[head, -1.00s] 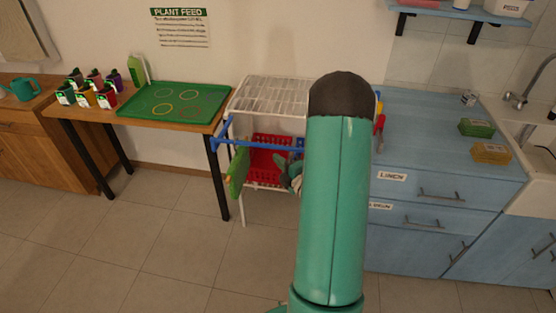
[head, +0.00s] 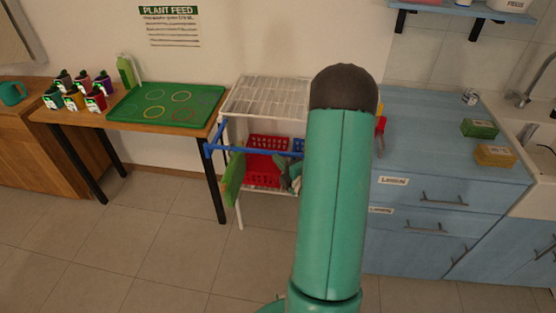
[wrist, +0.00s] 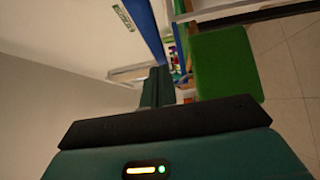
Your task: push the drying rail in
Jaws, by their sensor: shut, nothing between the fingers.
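The drying rail (head: 250,151) is a blue bar across the front of a white wire rack (head: 268,97). Its left side arm stands out from the rack. A green cloth (head: 233,180) hangs at its left end. My gripper (head: 293,174) is low beside the rail, partly hidden by my own arm, which also covers the rail's right end. In the wrist view my gripper (wrist: 158,86) is shut and empty. The blue rail (wrist: 145,30) runs past beyond the fingertips, and the green cloth (wrist: 226,65) is to their right. I cannot tell whether the fingers touch the rail.
A red basket (head: 265,170) sits inside the rack. On the left is a table with a green tray (head: 165,105) and several small pots. Blue drawers (head: 430,200) stand on the right. The tiled floor (head: 150,250) in front is clear.

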